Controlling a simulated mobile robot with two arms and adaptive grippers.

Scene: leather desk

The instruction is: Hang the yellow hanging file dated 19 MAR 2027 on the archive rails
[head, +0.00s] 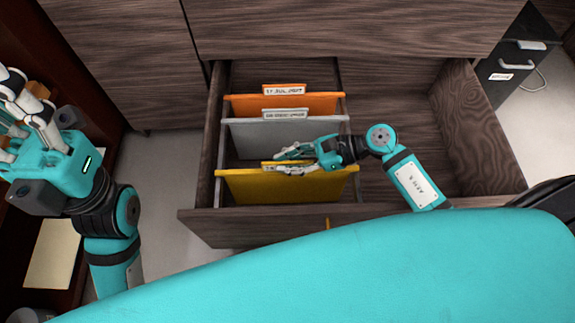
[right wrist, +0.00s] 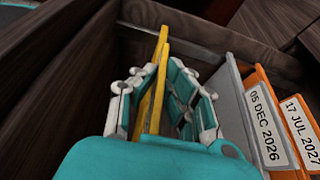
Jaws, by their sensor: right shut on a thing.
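A yellow hanging file (head: 285,187) stands upright at the front of the open drawer's left bay. It also shows in the right wrist view (right wrist: 160,85). My right gripper (head: 282,160) is shut on its top edge, one finger on each side. The file's ends are at the level of the archive rails (head: 221,150); I cannot tell whether its hooks rest on them. Its date tag is not readable, with my fingers over the top edge. My left gripper (head: 28,112) is at the far left, away from the drawer; its opening is unclear.
Behind the yellow file hang a grey file (head: 285,138) tagged 05 DEC 2026 and an orange file (head: 285,103) tagged 17 JUL 2027. The drawer's right bay (head: 405,105) is empty. A teal chair-like surface (head: 330,265) fills the foreground.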

